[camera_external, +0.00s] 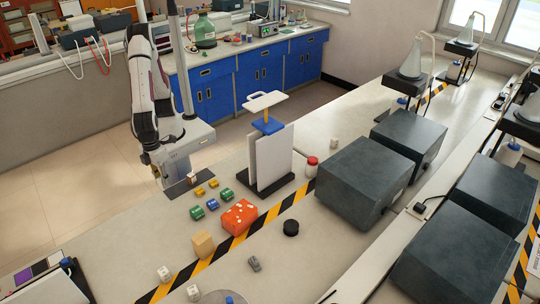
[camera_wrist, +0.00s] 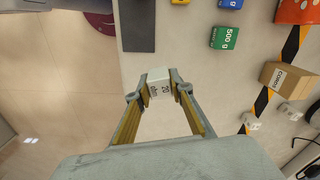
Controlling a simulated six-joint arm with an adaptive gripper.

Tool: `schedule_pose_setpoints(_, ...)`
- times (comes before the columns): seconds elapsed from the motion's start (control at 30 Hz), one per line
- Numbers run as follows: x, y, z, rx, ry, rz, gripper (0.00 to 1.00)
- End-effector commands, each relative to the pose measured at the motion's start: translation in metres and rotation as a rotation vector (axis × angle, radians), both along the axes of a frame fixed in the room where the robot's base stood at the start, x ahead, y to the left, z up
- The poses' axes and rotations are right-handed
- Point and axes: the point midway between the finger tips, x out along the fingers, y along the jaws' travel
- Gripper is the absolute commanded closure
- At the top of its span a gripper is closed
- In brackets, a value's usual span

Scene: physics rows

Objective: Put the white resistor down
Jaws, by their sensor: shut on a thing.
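The white resistor (camera_wrist: 159,86) is a small white block with dark "20 ohm" lettering. In the wrist view it sits between the fingertips of my gripper (camera_wrist: 159,90), which is shut on it. A dark grey mat (camera_wrist: 138,32) lies just beyond the resistor in the wrist view. The gap between resistor and bench cannot be told.
Small coloured weights, including a green 500 g one (camera_wrist: 225,37), lie right of the mat. Beyond them are an orange block (camera_external: 238,217) and a cardboard box (camera_external: 203,243). A white upright stand (camera_external: 270,155) rises behind. Bare bench lies around the resistor.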

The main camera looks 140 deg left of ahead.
Motion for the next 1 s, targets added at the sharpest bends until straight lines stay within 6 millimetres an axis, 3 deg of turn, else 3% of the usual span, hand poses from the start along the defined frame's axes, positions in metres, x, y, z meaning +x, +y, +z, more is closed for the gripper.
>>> schedule_pose_setpoints(0.57,0.0,0.0,-0.004,0.001,0.001,-0.026,0.99)
schedule_pose_setpoints(1.0,-0.001,0.001,-0.048,0.001,0.002,-0.025,0.99)
